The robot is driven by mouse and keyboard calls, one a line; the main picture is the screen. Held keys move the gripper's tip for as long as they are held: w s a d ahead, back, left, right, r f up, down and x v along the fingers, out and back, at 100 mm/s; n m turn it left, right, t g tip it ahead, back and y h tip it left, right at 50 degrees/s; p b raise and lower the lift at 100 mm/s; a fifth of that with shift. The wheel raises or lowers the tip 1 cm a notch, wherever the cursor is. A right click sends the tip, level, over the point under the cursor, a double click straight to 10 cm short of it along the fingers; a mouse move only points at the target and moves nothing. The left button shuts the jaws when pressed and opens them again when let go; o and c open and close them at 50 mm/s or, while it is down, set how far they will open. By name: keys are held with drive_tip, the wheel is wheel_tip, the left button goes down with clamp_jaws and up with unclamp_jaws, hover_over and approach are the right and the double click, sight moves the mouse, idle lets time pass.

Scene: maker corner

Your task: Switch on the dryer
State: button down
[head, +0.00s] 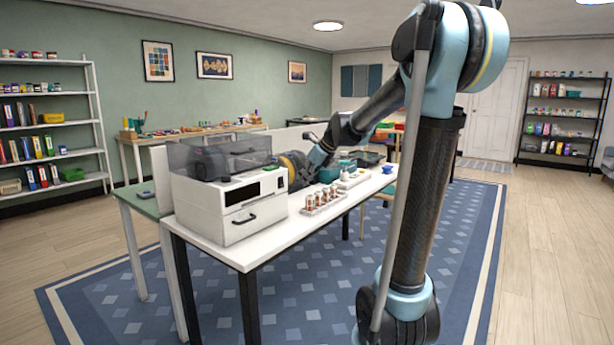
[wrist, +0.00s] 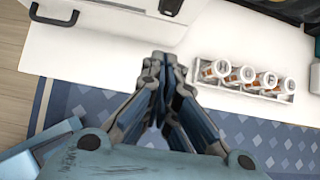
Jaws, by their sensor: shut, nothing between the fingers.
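The likely dryer is a white boxy machine (head: 222,213) with a smoky clear lid, a dark display strip and a black-handled drawer, on the white table's near end. My gripper (wrist: 160,58) is shut and empty over the white table in the wrist view, below and right of the casing and left of the jar rack. In the head view my arm comes down just right of the machine; my fingertips cannot be made out.
A rack of small copper and white jars (head: 325,201) stands close to the machine's right; it also shows in the wrist view (wrist: 245,80). Boxes and a blue bowl (head: 388,169) are farther along the white table (head: 283,232). A green-topped table (head: 140,198) adjoins at left.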

sight(282, 183)
drive_tip(key=w+a+f, duration=0.4)
drive_tip(key=a, duration=0.1)
drive_tip(key=shift+w+a+f, duration=0.25)
drive_tip(key=shift+a+f, duration=0.15)
drive_tip(key=shift+a, duration=0.1)
